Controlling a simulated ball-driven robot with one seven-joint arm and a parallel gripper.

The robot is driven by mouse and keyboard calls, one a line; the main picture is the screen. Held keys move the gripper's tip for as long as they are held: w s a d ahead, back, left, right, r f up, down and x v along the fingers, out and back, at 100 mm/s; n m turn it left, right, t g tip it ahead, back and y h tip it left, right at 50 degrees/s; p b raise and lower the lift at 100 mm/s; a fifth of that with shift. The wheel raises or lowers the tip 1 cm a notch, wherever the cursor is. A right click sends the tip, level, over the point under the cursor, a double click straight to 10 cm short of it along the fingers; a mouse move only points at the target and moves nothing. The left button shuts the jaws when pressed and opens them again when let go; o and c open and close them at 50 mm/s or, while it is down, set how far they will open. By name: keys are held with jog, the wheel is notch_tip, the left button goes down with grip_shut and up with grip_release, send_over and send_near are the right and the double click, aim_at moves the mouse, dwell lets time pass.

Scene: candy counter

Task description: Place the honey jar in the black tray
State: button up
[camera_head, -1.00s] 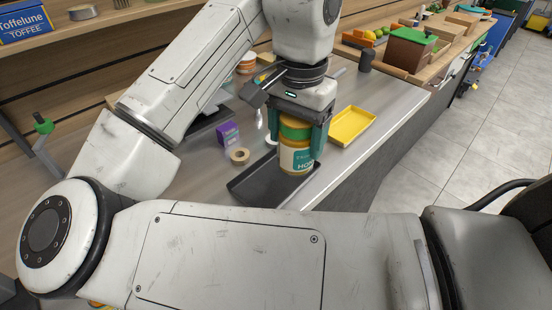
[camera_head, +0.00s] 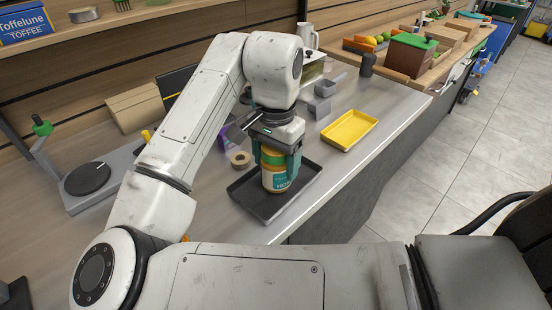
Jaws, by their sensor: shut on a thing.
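The honey jar (camera_head: 275,179) has a green lid, a yellow-orange body and a white and teal label. My gripper (camera_head: 277,162) is shut on the jar's upper part from above, with a teal finger on each side. The jar is upright and appears inside the black tray (camera_head: 245,205), over its middle. I cannot tell whether its base touches the tray floor. The tray lies near the counter's front edge, partly hidden behind the jar and my gripper.
A yellow tray (camera_head: 349,130) lies to the right on the counter. A tape roll (camera_head: 240,159) and a purple box (camera_head: 224,138) stand behind the black tray. A scale with a dark round plate (camera_head: 87,179) is at left. Bare counter lies right of the black tray.

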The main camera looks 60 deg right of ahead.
jog(key=o, duration=1.4)
jog(key=shift+f, duration=0.1)
jog(key=shift+c, duration=0.2)
notch_tip(320, 180, up, 12)
jog(key=shift+r+p, duration=0.2)
jog(key=shift+p, duration=0.55)
